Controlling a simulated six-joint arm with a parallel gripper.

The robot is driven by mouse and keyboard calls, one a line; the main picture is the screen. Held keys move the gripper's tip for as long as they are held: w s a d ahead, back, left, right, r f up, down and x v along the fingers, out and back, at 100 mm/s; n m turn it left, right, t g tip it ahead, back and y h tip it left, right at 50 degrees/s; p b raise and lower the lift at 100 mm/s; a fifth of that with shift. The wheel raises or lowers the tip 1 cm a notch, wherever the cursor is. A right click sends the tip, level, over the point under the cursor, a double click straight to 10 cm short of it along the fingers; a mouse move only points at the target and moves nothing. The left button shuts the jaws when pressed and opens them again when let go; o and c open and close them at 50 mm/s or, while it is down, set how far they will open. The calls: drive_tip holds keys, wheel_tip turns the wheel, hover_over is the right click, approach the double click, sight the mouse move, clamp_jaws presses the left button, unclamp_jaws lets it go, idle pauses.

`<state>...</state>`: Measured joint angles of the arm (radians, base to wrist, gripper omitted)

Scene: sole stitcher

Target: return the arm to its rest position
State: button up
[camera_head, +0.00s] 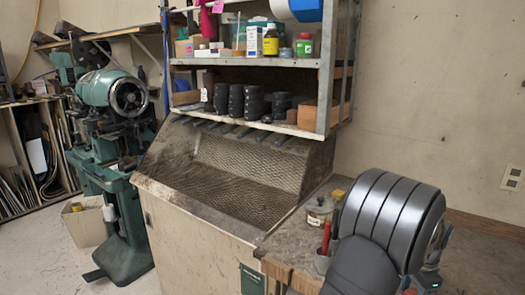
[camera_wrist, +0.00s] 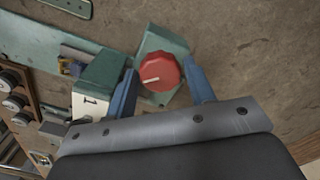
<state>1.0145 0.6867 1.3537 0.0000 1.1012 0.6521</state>
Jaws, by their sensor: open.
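My gripper (camera_wrist: 162,70) shows in the wrist view with its two blue fingers spread apart. It is open and nothing is gripped. A red round knob (camera_wrist: 160,73) with a pale pointer mark, on a green housing (camera_wrist: 162,43), appears between the fingers. I cannot tell how far it is from them. A green block with a white face marked 1 (camera_wrist: 86,104) is just left of the left finger. The gripper does not show in the head view.
In the head view, a green machine (camera_head: 110,90) stands at the left. A dusty bench with a textured trough (camera_head: 240,165) is in the middle, under a metal shelf (camera_head: 250,62) of bottles and black rolls. A red-handled tool (camera_head: 326,238) stands in a cup at the lower right.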

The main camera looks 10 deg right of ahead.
drive_tip(key=n, duration=0.5)
drive_tip(key=shift+n, duration=2.1)
